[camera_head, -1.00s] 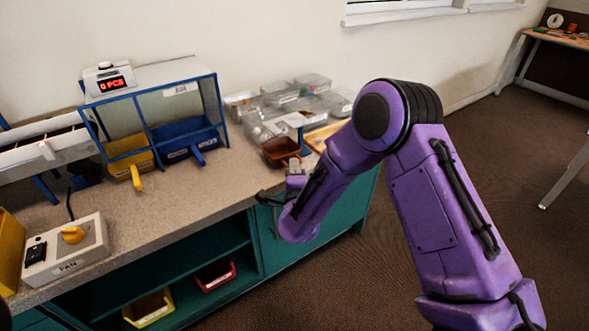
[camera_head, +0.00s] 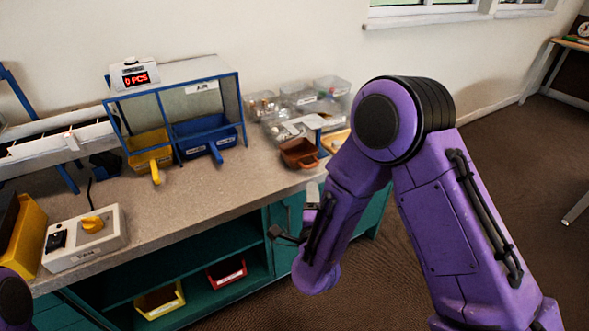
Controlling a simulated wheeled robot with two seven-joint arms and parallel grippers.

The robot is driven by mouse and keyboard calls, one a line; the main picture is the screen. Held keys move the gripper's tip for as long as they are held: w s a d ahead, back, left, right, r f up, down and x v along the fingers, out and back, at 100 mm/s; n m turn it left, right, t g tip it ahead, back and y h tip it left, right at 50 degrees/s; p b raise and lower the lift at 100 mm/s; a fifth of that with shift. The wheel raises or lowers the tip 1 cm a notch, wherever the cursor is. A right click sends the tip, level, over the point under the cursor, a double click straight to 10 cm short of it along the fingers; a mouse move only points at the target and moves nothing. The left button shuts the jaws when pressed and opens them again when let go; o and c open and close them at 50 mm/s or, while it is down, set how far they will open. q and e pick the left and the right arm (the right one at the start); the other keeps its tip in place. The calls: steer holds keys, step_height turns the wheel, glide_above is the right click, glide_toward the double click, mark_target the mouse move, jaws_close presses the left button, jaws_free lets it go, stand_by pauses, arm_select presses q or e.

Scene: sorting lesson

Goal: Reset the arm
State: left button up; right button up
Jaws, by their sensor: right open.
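My right arm is purple and fills the right half of the head view, bent at its elbow. My right gripper (camera_head: 292,222) is open and empty. It appears in front of the bench's front edge, below the brown scoop-like bin (camera_head: 299,153), and apart from it. Part of the gripper is hidden behind my forearm. A small purple piece of my left arm shows at the lower left corner. My left gripper is out of the picture.
The bench (camera_head: 200,210) holds a blue-framed sorter with a yellow bin (camera_head: 148,148) and a blue bin (camera_head: 204,137), a control box (camera_head: 86,239), and clear boxes (camera_head: 299,96). A yellow bin (camera_head: 160,301) and red bin (camera_head: 227,272) sit on the shelf below.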

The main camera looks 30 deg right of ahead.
steer(key=s+a+f+n+g+y+p, duration=0.1)
steer(key=s+f+n+g+y+p, duration=0.4)
steer(key=f+n, duration=0.5)
steer(key=s+d+f+n+g+p, duration=0.2)
steer(key=s+f+n+g+p, duration=0.1)
steer(key=s, duration=0.9)
steer(key=s+d+f+n+g+p, duration=0.2)
steer(key=s+g, duration=0.3)
steer(key=s, duration=0.7)
steer(key=shift+d+f+n+h+p, duration=0.3)
steer(key=shift+f+n+p, duration=0.15)
steer(key=shift+f+n, duration=0.25)
